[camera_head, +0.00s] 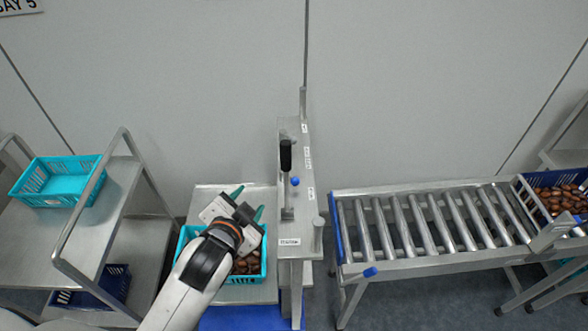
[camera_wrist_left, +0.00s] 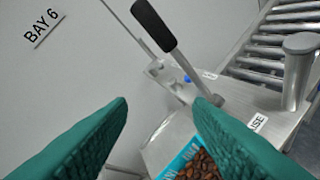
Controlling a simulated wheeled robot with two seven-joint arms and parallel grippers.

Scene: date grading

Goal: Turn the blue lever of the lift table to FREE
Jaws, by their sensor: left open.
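The lift table (camera_head: 210,191) stands at the centre, with a grey metal post panel beside it. The panel carries a small blue lever knob (camera_head: 295,181) and a taller black-gripped handle (camera_head: 286,155). In the left wrist view the blue knob (camera_wrist_left: 187,79) is small and partly hidden behind the upright handle (camera_wrist_left: 155,24). The panel's small labels are too small to read, so the lever's setting cannot be told. My left gripper (camera_head: 249,203) is open and empty, left of the panel and above the table's crate. Its green fingers (camera_wrist_left: 160,112) fill the lower wrist view. My right gripper is not shown.
A turquoise crate (camera_head: 179,247) of dates lies under my left arm on the table. A roller conveyor (camera_head: 430,255) with a blue date crate (camera_head: 522,197) stands right. A rack (camera_head: 75,229) with an empty turquoise crate (camera_head: 30,200) stands left. A wall closes the back.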

